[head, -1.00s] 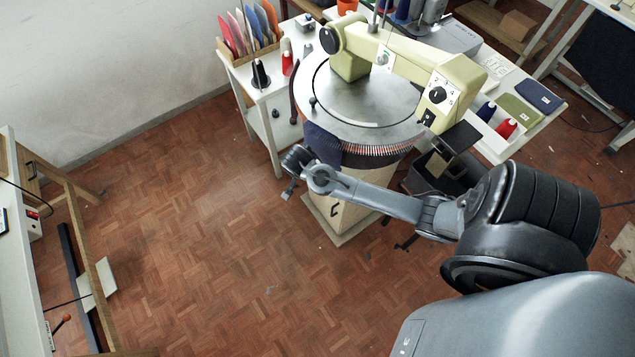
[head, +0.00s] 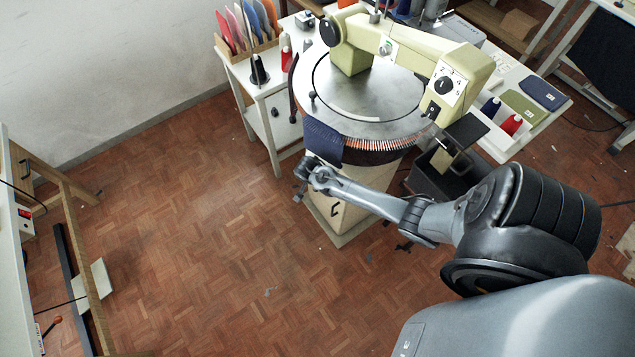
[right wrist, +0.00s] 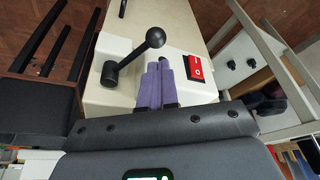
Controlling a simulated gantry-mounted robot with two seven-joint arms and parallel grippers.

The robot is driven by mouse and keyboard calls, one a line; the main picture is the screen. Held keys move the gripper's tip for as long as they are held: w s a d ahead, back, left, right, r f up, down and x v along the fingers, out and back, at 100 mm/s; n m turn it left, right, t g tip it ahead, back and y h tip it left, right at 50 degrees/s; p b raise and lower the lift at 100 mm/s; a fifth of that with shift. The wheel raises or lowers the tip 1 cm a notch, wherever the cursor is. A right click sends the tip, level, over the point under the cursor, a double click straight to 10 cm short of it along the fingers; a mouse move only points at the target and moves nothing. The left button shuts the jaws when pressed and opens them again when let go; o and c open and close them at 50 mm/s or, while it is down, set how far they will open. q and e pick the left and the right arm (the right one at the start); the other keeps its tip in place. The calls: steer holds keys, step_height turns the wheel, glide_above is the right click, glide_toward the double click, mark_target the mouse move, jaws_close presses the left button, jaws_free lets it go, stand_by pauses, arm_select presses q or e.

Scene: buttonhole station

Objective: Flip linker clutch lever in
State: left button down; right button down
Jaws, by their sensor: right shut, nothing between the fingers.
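The linker (head: 365,95) is a round metal dial machine with a pale green arm. In the right wrist view its clutch lever (right wrist: 130,56) is a black rod with a ball knob (right wrist: 155,38), fixed to a cream housing (right wrist: 108,97). The rod slants from its pivot up and right to the knob. My right gripper (right wrist: 158,64) is shut and empty, its purple fingers just below the knob and right of the rod. A small gap shows in the picture; contact cannot be told. In the head view my right gripper (head: 299,192) is beside the linker's base. My left gripper is not in view.
A red rocker switch (right wrist: 194,67) sits right of the fingers. Dark blue knit (head: 322,140) hangs from the dial's needle rim. A white side table (head: 262,95) with yarn cones stands left of the linker.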

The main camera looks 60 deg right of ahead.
steer(key=shift+b+x, duration=0.35)
steer(key=shift+x, duration=1.2)
steer(key=shift+s+a+r+n+p, duration=0.25)
steer(key=shift+a+n+p, duration=0.15)
steer(key=shift+n+p, duration=0.45)
steer(key=s+a+n+t+y+p, duration=0.2)
steer(key=s+n+p, duration=0.4)
steer(key=n+p, duration=0.3)
steer(key=shift+a+f+n+t, duration=0.2)
steer(key=shift+a+n+t, duration=0.15)
steer(key=shift+a+t, duration=0.45)
steer(key=shift+s+a, duration=0.15)
steer(key=shift+a, duration=0.1)
